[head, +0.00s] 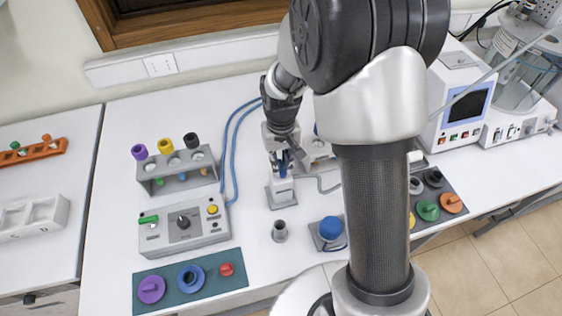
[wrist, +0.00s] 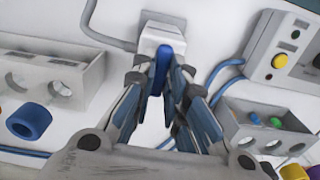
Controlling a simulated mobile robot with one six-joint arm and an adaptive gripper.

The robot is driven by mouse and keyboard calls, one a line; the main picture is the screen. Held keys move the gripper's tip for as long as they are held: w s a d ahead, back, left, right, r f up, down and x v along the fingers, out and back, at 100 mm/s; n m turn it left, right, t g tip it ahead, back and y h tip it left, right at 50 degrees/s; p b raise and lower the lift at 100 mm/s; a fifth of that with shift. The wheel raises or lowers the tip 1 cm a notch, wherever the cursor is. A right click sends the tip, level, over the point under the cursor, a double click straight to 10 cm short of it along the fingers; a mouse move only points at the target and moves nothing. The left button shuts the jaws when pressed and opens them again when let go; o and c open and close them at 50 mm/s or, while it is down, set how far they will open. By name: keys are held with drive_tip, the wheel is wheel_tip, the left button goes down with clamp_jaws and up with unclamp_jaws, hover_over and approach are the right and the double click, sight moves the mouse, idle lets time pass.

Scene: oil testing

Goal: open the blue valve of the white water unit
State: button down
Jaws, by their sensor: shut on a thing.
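The white water unit (head: 280,190) stands upright on the bench in the middle of the head view, partly covered by my gripper. It also shows at the top middle of the wrist view (wrist: 160,36). The blue valve (wrist: 162,70) is a narrow lever on its front, pointing toward the wrist camera. My gripper (wrist: 163,88) reaches it from above, with its fingers on both sides of the lever and closed on it. In the head view my gripper (head: 284,160) is right at the unit, and the valve is hard to make out between the fingers.
A rack with coloured caps (head: 178,168) and a grey control box (head: 183,225) stand to the left. A small grey cup (head: 279,231) and a blue-topped item (head: 330,228) are in front. Blue tubing (head: 233,150) runs beside the unit. A screened device (head: 462,105) stands right.

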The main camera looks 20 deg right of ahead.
sight(281, 167)
idle(0.6)
drive_tip(key=c, duration=1.6)
unclamp_jaws()
wheel_tip(281, 167, up, 12)
